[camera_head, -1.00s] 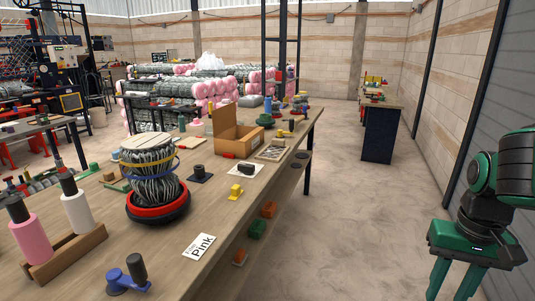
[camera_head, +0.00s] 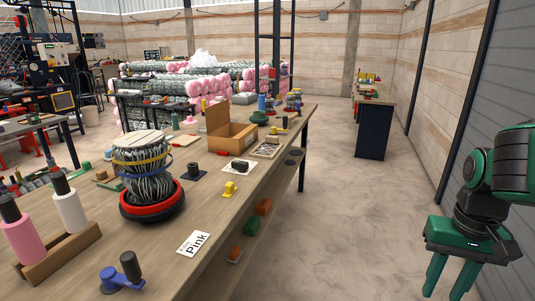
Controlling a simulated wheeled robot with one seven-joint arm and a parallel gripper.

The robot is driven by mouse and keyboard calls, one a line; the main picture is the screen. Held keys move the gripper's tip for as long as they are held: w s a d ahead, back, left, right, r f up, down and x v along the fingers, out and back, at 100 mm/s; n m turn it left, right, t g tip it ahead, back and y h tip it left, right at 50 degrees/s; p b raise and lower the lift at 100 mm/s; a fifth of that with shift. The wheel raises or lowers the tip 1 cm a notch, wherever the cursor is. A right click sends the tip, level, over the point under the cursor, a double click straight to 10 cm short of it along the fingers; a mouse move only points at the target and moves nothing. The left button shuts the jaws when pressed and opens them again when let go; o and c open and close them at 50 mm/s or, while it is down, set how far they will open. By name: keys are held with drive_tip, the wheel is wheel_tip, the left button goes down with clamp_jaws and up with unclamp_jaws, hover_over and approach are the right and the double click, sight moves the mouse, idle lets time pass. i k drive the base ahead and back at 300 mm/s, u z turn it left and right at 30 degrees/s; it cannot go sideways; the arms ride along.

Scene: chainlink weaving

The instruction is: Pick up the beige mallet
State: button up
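I cannot make out a beige mallet for certain. A small dark-headed thing (camera_head: 277,131) lies towards the far end of the long wooden workbench (camera_head: 215,212), too small to identify. My gripper (camera_head: 445,290) hangs at the lower right, over the floor and well apart from the bench. Its two green fingers point down, spread apart, with nothing seen between them. The fingertips are near the bottom edge of the picture.
On the bench stand a wire roll (camera_head: 145,170) on a red and black base, pink (camera_head: 24,242) and white (camera_head: 71,212) spools, an open cardboard box (camera_head: 235,138) and a yellow piece (camera_head: 230,188). Free floor (camera_head: 330,230) lies right of the bench. A dark-sided table (camera_head: 373,132) stands farther back.

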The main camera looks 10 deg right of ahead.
sight(290, 118)
drive_tip(key=k, duration=0.6)
drive_tip(key=u, duration=0.2)
drive_tip(key=i, duration=1.45)
drive_tip(key=z, duration=0.2)
drive_tip(key=k, duration=1.3)
drive_tip(key=z, duration=0.35)
drive_tip(key=i, duration=0.7)
drive_tip(key=z, duration=0.6)
drive_tip(key=i, duration=1.15)
drive_tip(key=z, duration=0.15)
